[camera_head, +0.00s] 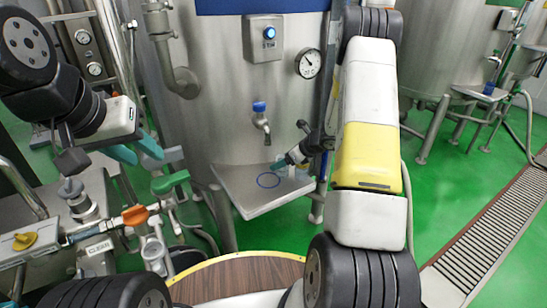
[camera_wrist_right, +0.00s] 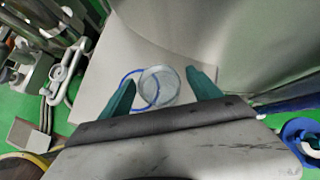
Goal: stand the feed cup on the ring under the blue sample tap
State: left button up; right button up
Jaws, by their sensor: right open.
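The clear feed cup (camera_wrist_right: 168,84) stands on the pale shelf (camera_wrist_right: 98,94) in the right wrist view. It overlaps one side of the blue ring (camera_wrist_right: 127,78) and sits off-centre from it. My right gripper (camera_wrist_right: 160,73) is open, with a teal finger on each side of the cup and gaps between. In the head view the cup is small and partly hidden by that gripper. My left gripper (camera_head: 137,150) is open and empty at the left, away from the shelf.
The steel tank (camera_head: 225,90) rises right behind the shelf, with a gauge (camera_head: 309,64) and a lit button panel (camera_head: 264,38). Valves and pipes (camera_head: 165,183) crowd the left. A round wooden tabletop (camera_head: 235,278) is in front. Green floor is open at the right.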

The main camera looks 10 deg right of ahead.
jog(key=shift+f, duration=0.1)
jog(key=shift+c, duration=0.2)
grip_shut()
jog(key=shift+r, duration=0.2)
